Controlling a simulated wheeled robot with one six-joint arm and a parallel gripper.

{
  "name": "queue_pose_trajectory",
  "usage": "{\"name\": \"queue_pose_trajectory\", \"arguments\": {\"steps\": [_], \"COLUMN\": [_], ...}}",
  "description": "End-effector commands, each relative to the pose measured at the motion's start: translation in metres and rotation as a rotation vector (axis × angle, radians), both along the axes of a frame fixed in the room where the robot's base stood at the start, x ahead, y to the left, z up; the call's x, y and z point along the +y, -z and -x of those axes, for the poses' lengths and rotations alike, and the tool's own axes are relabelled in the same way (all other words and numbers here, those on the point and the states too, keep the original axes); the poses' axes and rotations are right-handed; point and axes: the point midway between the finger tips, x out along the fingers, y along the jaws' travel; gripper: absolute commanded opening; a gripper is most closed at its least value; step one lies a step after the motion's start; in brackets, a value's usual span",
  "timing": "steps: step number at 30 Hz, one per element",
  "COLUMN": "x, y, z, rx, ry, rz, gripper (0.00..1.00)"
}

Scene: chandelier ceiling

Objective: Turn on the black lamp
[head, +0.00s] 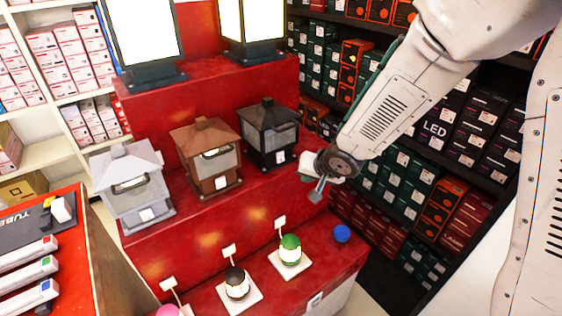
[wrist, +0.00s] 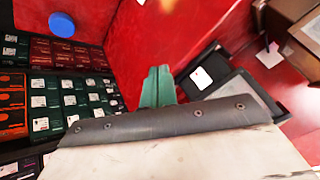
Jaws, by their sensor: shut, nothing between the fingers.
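The black lamp (head: 270,135) is a lantern with a pitched roof, pale panes and a white tag. It stands upright at the right end of the red middle shelf (head: 225,205) in the head view. What looks like its dark base and pane (wrist: 245,92) shows right of centre in the wrist view. My gripper (head: 318,191) is right of the lamp and lower in the head view, apart from it. Its fingers (wrist: 158,86) are together and empty in the wrist view. The lamp's switch cannot be made out.
A brown lamp (head: 208,157) and a grey lamp (head: 130,188) stand left of the black lamp. Small lamps, one green-topped (head: 290,250) and one black-topped (head: 237,284), stand on the lower shelf, with a blue knob (head: 342,233) nearby. Boxed shelves (head: 425,170) are close at the right.

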Motion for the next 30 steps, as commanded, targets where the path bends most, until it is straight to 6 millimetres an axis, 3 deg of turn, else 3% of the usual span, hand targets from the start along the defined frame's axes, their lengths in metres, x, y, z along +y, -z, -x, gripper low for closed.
{"name": "queue_pose_trajectory", "arguments": {"steps": [8,22,30], "x": [0.004,0.038,0.048], "y": [0.001,0.009,0.011], "z": [-0.006,-0.056,-0.071], "rx": [-0.001,0.000,0.001], "ry": [-0.002,-0.002,-0.001], "rz": [0.001,0.002,0.002], "gripper": [0.00,0.00,0.00]}}
